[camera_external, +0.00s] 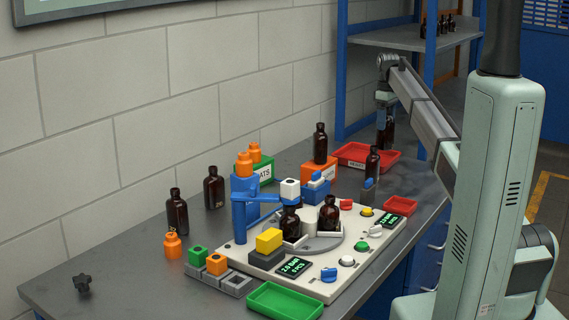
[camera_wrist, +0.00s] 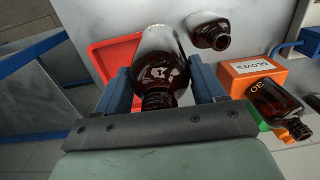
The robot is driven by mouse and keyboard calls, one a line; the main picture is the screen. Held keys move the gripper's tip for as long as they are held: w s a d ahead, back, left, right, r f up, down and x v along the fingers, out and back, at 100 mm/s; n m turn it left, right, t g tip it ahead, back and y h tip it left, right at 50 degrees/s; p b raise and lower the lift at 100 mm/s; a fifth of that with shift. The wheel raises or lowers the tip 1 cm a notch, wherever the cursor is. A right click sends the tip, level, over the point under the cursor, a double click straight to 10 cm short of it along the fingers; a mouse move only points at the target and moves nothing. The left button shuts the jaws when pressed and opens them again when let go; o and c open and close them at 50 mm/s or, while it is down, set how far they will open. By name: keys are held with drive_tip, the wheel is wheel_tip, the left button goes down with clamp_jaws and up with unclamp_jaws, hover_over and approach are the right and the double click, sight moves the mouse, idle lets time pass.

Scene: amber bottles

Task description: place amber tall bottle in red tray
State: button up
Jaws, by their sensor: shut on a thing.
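My gripper (camera_external: 385,112) is shut on an amber bottle (camera_external: 387,136) and holds it upright above the back part of the large red tray (camera_external: 353,160). In the wrist view the bottle (camera_wrist: 160,64) sits between the blue fingers of my gripper (camera_wrist: 160,82), its neck towards the camera. The red tray (camera_wrist: 108,55) shows behind and to the left of it. Whether the bottle's base touches the tray cannot be told. Another amber bottle (camera_external: 372,164) stands in front of the tray, and a smaller red tray (camera_external: 400,205) lies nearer.
An orange GLOVES box (camera_external: 318,172) with an amber bottle (camera_external: 320,144) at it stands left of the large tray. A white machine (camera_external: 225,262) with two bottles fills the table's middle. More bottles stand at left. A blue shelf post (camera_external: 341,70) rises behind the tray.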

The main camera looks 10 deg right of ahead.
drive_tip(key=w+r, duration=0.1)
drive_tip(key=w, duration=0.9)
wheel_tip(320, 180, down, 10)
drive_tip(key=shift+r, duration=0.15)
drive_tip(key=o, duration=1.2)
wheel_tip(320, 180, up, 12)
idle(0.3)
